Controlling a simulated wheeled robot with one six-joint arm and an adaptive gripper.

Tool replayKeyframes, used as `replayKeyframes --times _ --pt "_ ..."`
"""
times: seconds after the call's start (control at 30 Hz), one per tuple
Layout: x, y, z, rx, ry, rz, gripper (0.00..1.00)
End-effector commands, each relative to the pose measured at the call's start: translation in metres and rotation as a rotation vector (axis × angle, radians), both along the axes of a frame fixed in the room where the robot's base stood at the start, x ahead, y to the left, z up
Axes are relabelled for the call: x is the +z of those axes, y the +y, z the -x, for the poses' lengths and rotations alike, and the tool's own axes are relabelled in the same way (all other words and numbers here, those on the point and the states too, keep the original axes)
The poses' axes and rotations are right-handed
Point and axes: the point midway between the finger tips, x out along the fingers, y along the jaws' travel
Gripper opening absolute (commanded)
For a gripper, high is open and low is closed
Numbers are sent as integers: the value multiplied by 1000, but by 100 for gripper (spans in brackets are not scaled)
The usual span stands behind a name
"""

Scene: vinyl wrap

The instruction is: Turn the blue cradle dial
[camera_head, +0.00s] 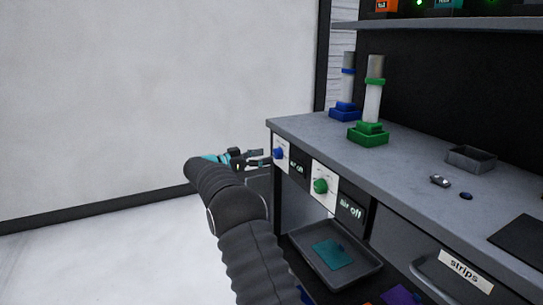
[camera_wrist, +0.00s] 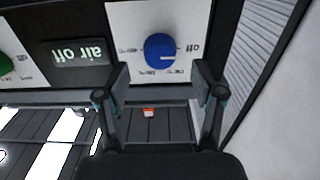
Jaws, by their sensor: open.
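The blue cradle dial (camera_head: 279,153) is a round blue knob on a white plate at the left end of the bench front. In the wrist view the blue dial (camera_wrist: 160,52) shows a white pointer line and sits ahead of the fingers, between them. My gripper (camera_head: 262,160) is at the left front corner of the bench, close to the dial. In the wrist view my gripper (camera_wrist: 165,85) is open, its two fingers spread to either side of the dial's lower edge. I cannot tell whether a finger touches the plate. Nothing is between the fingers.
A green dial (camera_head: 320,186) is to the right, with "air off" displays (camera_head: 351,208) beside the dials. Blue (camera_head: 345,105) and green (camera_head: 369,130) cradles hold upright tubes on the bench. An open tray (camera_head: 330,258) sits below. The floor at left is clear.

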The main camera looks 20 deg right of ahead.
Motion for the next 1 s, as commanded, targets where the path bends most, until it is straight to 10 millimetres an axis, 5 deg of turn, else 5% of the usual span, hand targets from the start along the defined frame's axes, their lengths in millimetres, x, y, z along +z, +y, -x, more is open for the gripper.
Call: replayKeyframes --times 0.23,0.63,0.87,1.0 --pt "0 -28 -1 -1 0 0 68" --pt "0 -34 -1 0 0 0 68" --pt "0 -34 -1 0 0 0 10" --pt "0 -35 -1 0 -1 0 6"
